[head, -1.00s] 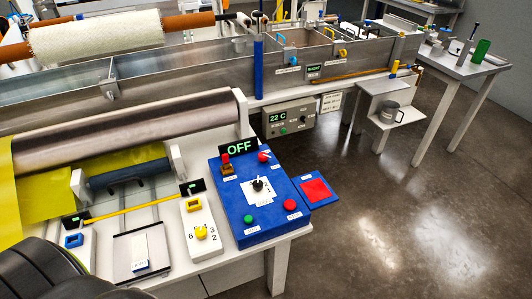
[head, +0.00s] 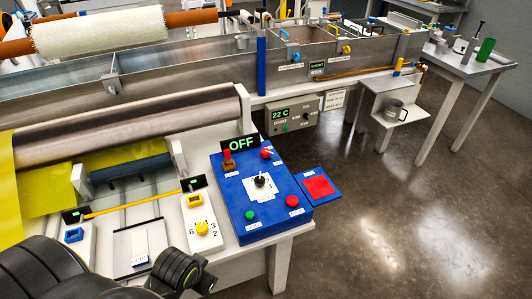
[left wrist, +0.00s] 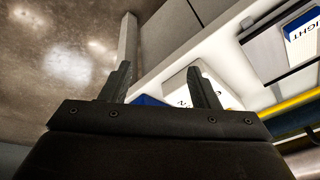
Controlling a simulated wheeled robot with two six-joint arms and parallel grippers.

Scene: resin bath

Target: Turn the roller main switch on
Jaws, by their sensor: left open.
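The blue control box (head: 236,215) sits at the right end of the white bench in the head view, under a display (head: 240,143) reading OFF. It carries a black rotary knob (head: 261,180) on a white plate, a red switch (head: 266,153), a red-topped part (head: 227,158), a green button (head: 250,215) and a red button (head: 292,201). Their labels are too small to read. My left gripper (left wrist: 160,76) is open and empty in the left wrist view. A blue edge of the box (left wrist: 148,100) shows between its fingers, with some gap. My right gripper is not in view.
A white dial box with a yellow knob (head: 202,228) stands left of the blue box. A red pad (head: 318,187) sticks out at its right. The metal roller (head: 130,119) and yellow sheet (head: 32,178) lie behind. Open floor (head: 400,220) is at the right.

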